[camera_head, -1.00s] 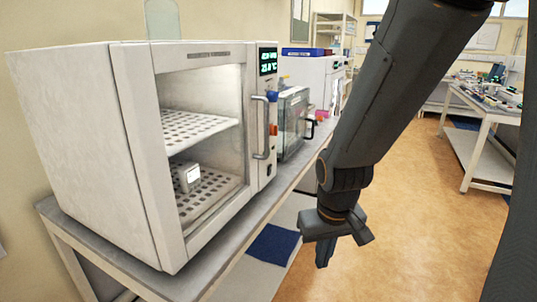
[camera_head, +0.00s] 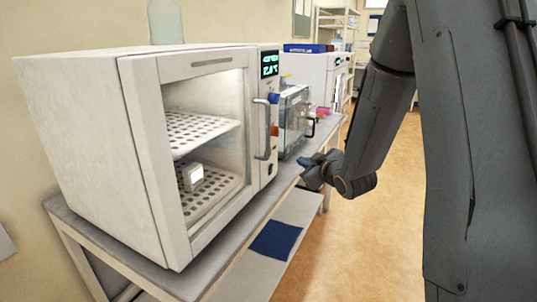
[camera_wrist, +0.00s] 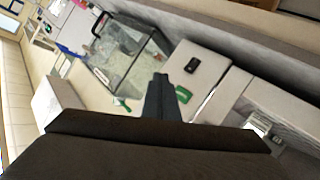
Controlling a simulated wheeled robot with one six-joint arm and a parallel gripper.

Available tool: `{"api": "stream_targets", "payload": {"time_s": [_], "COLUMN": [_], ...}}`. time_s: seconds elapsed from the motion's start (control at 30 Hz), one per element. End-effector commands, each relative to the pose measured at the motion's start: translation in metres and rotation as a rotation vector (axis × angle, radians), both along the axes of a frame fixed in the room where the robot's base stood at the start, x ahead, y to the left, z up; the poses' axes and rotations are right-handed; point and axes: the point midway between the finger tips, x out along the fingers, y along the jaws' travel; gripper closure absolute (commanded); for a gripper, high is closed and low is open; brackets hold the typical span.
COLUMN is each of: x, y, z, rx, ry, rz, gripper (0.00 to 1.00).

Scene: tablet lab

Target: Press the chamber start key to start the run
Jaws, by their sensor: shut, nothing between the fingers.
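The white chamber (camera_head: 145,150) stands on a bench at the left in the head view, its glass door shut and a small white box inside. Its right-hand strip carries a lit display (camera_head: 269,64), a blue part (camera_head: 273,98), an orange-red part (camera_head: 274,130) and a dark part (camera_head: 270,170). I cannot read which is the start key. My gripper (camera_head: 312,170) is right of this strip, apart from it in the picture, with its fingers pointing left. In the wrist view my dark fingers (camera_wrist: 160,97) are together and empty.
A door handle (camera_head: 262,130) sticks out beside the strip. A glass-sided box (camera_head: 292,120) and a white instrument (camera_head: 318,80) stand farther along the bench. A blue cloth (camera_head: 275,240) lies on the lower shelf. The floor (camera_head: 370,240) at the right is clear.

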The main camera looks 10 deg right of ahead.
Motion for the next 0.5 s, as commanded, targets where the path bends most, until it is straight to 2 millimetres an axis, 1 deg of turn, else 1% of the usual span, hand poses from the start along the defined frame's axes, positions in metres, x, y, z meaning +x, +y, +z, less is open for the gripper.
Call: {"api": "stream_targets", "payload": {"time_s": [0.27, 0.37, 0.5], "x": [0.002, 0.007, 0.016], "y": [0.003, 0.009, 0.023], "z": [0.0, 0.0, -0.001], "rx": [0.001, 0.0, 0.0], "ry": [0.001, 0.001, 0.001], "rz": [-0.001, 0.0, 0.001], "gripper": [1.0, 1.0, 1.0]}}
